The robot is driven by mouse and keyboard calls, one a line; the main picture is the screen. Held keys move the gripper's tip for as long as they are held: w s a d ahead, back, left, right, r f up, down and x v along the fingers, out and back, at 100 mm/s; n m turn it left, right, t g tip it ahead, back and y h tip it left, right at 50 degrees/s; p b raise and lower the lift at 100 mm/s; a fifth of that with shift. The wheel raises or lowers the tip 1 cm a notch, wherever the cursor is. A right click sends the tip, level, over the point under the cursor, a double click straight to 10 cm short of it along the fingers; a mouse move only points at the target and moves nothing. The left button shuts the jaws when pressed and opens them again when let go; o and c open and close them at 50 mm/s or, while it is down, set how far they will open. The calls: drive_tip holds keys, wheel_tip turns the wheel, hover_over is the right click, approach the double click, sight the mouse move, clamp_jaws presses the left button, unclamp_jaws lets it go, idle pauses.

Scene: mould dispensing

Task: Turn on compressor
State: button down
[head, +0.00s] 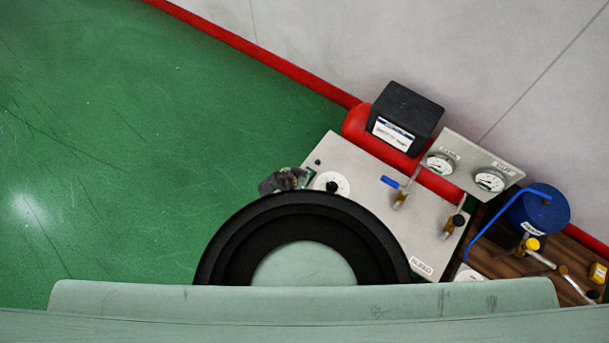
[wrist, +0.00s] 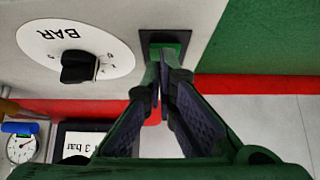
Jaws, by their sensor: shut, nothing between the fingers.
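The compressor panel (head: 365,190) is a light grey plate in the head view, in front of a red tank (head: 440,182) with a black box (head: 408,110) on it. In the wrist view a black-framed switch with a green part (wrist: 172,47) sits on the panel beside a white BAR dial (wrist: 75,50) with a black knob. In the head view my gripper (head: 287,180) is at the panel's left edge.
Two gauges (head: 465,172) stand on a plate at the right. Blue-handled (head: 391,182) and other valves stand on the panel. A blue cylinder (head: 540,208) is on a wooden surface further right. A grey wall (head: 330,40) is behind; green floor (head: 120,150) is open at left.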

drive_tip(key=shift+s+f+b, duration=0.2)
drive_tip(key=shift+f+b, duration=0.25)
drive_tip(key=shift+f, duration=0.25)
drive_tip(key=shift+r+p, duration=0.3)
drive_tip(key=shift+r, duration=0.1)
drive_tip(key=shift+f, duration=0.1)
drive_tip(key=shift+w+d+r, duration=0.25)
drive_tip(key=shift+w, duration=0.25)
drive_tip(key=shift+w+d+r, duration=0.1)
drive_tip(key=shift+r, duration=0.05)
